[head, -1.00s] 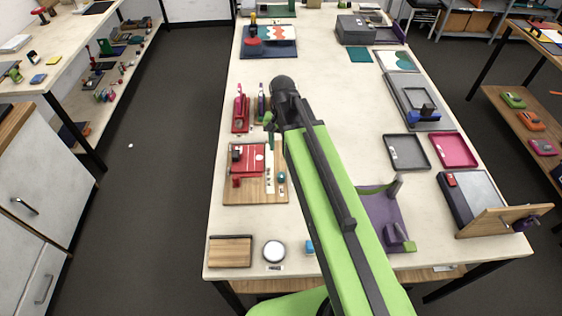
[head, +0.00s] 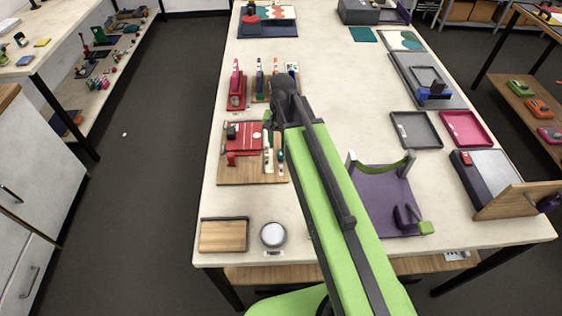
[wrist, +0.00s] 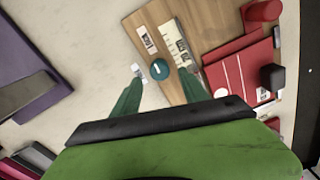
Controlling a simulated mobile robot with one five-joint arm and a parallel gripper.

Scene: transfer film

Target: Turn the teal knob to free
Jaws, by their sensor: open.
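The teal knob (wrist: 159,68) is a small round knob with a pale mark on top, on a wooden board (wrist: 205,20) in the wrist view. A pale strip with dark label blocks (wrist: 178,42) runs beside it.
A red device (head: 243,140) is fixed on the same board, close to the right finger in the wrist view. A red stand (head: 236,88) is beyond it. A purple base (head: 383,200) is right of my arm. Bare tabletop lies between the board and a round white-topped object (head: 273,234).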

